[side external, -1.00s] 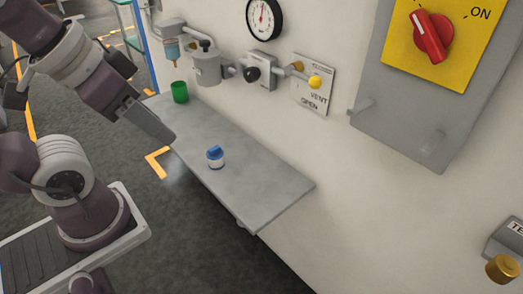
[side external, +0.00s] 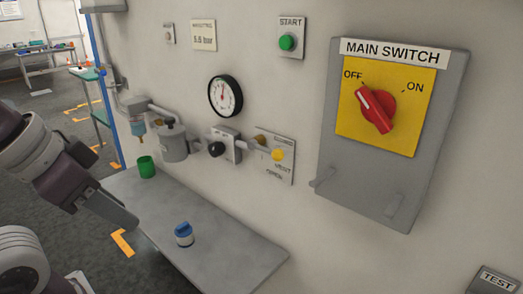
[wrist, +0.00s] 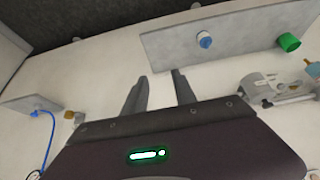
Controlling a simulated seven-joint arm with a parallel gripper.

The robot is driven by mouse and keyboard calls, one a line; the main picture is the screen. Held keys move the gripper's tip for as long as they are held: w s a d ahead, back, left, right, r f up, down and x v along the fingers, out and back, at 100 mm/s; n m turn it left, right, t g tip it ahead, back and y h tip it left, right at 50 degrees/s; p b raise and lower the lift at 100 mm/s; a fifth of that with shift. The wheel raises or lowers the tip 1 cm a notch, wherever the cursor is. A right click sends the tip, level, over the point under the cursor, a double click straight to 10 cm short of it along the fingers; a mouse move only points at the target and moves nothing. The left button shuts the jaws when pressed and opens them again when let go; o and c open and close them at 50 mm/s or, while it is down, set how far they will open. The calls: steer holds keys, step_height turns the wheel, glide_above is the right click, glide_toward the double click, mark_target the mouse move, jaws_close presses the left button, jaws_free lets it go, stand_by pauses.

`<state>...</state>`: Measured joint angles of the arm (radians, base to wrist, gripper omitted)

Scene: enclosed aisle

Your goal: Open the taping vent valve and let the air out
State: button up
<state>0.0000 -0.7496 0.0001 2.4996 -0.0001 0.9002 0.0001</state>
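The vent valve shows in the side view as a yellow knob (side external: 277,154) in front of a pale wall plate (side external: 287,176) lettered CLOSED, VENT and OPEN. The knob stands toward the plate's right side; I cannot tell the valve's exact setting. A black knob (side external: 216,149) sits left of it. My gripper (side external: 128,222) is at the left, over the grey shelf's near edge and well away from the valve. In the wrist view my gripper (wrist: 159,75) has two fingers apart with nothing between them. I cannot make out the vent valve there.
A grey shelf (side external: 215,240) carries a blue-capped jar (side external: 184,235) and a green cup (side external: 147,167). A round gauge (side external: 225,96), a grey pot (side external: 173,142), a green START button (side external: 288,42) and a red main switch (side external: 378,108) at OFF are on the wall.

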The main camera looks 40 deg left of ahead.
steer(key=w+r, duration=0.3)
steer(key=w, duration=0.1)
steer(key=shift+d+r, duration=0.25)
jaws_close()
steer(key=w+r+h, duration=0.1)
steer(key=w+r, duration=0.4)
steer(key=w, duration=0.7)
steer(key=w+r+h, duration=0.2)
steer(key=w+r, duration=0.3)
steer(key=w, duration=0.7)
steer(key=shift+w+a+n, duration=0.3)
steer(key=shift+n, duration=0.1)
steer(key=shift+r, duration=0.1)
